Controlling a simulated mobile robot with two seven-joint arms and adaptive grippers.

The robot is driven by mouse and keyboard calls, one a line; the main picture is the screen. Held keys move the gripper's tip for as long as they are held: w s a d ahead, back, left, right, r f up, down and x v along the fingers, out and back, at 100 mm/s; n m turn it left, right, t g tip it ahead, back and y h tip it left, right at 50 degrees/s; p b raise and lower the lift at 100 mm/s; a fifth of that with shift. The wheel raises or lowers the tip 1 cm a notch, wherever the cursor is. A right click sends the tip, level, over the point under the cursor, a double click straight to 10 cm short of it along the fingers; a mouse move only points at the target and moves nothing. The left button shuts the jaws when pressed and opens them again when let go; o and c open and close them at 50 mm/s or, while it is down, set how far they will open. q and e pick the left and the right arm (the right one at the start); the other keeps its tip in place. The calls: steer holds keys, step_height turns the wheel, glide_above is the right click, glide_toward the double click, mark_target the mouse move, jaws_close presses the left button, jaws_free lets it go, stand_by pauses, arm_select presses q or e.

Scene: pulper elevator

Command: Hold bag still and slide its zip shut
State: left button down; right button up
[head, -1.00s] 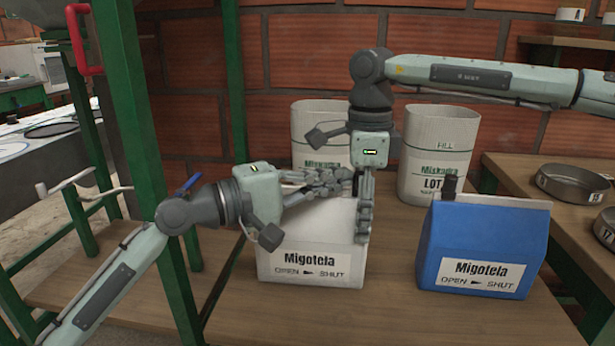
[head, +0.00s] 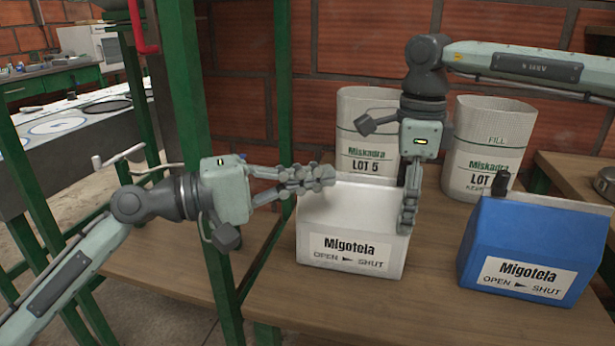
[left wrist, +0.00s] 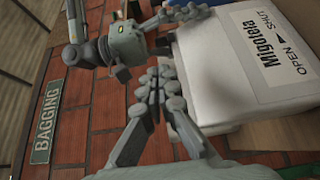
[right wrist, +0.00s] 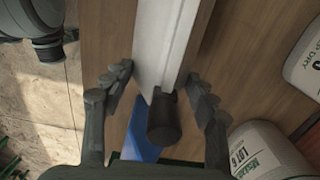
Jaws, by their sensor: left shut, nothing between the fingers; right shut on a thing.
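The white bag (head: 308,235) stands upright on the bench, its label reading Migotela, OPEN and SHUT. My right gripper (head: 407,218) points down at the bag's right end. The left wrist view shows those fingers (left wrist: 160,82) beside the bag (left wrist: 215,75); contact cannot be told.
A blue bag (head: 480,250) with a like label and dark slider stands to the right. Two pale sacks (head: 355,110) (head: 490,135) stand behind. A green post (head: 200,150) rises beside my left arm. The bench front (head: 400,310) is clear.

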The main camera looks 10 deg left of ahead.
steer(key=shift+s+f, duration=0.1)
steer(key=shift+f, duration=0.15)
steer(key=o, duration=1.6)
steer(key=shift+o, duration=0.6)
steer(key=shift+r, duration=0.1)
